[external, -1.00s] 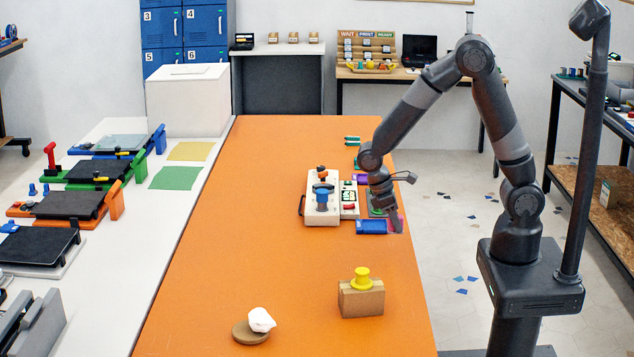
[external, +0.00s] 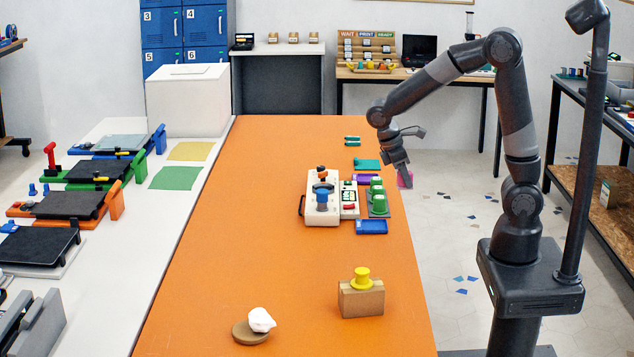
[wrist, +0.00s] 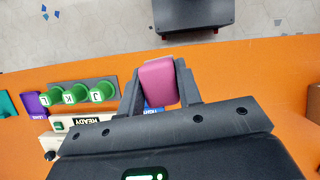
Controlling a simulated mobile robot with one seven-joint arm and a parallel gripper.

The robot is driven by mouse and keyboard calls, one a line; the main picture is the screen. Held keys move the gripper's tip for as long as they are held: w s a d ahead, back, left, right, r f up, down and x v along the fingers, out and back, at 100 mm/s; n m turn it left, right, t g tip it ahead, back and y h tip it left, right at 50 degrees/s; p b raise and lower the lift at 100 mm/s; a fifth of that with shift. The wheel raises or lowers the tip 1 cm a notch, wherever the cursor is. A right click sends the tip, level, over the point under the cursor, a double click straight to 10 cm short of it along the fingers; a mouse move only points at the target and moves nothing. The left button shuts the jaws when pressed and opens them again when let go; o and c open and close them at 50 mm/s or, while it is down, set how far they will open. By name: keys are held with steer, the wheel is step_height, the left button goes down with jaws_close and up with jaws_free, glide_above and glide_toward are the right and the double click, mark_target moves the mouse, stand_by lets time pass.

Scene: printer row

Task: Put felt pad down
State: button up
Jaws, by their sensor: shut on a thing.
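My gripper (external: 403,176) is shut on a pink-magenta block, which I take to be the felt pad (wrist: 158,82). In the wrist view the pad sits between the two fingers. In the external view the pad (external: 406,181) shows at the fingertips, raised by the right edge of the orange table (external: 270,260). A blue tray (external: 371,227) lies on the table in front of it; in the wrist view the pad hides most of this tray.
Green knobs (external: 377,195) stand on a grey plate left of the gripper. Beside them are a purple piece (external: 367,179), a teal piece (external: 366,164) and a white device (external: 321,200). A cardboard block with a yellow knob (external: 361,296) stands nearer. The table's left half is mostly clear.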

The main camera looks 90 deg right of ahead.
steer(key=w+d+n+t+h, duration=0.1)
steer(key=w+d+n+t, duration=0.2)
steer(key=w+d+n, duration=0.65)
steer(key=w+d+n+t+h, duration=0.1)
steer(key=w+d+n+t, duration=0.15)
steer(key=w+n, duration=0.85)
steer(key=w+d+n+t+h, duration=0.15)
steer(key=w+d+n, duration=0.4)
steer(key=w, duration=1.15)
steer(key=shift+t+y, duration=0.35)
steer(key=shift+t, duration=0.05)
steer(key=w+a+f, duration=0.2)
steer(key=f, duration=0.2)
steer(key=w+a+f, duration=0.2)
steer(key=w+f, duration=0.1)
steer(key=f, duration=0.1)
steer(key=w+a+f, duration=0.3)
steer(key=shift+f, duration=0.4)
steer(key=shift+w+a+f, duration=0.15)
steer(key=shift+f, duration=1.95)
steer(key=shift+f, duration=0.1)
steer(key=o, duration=1)
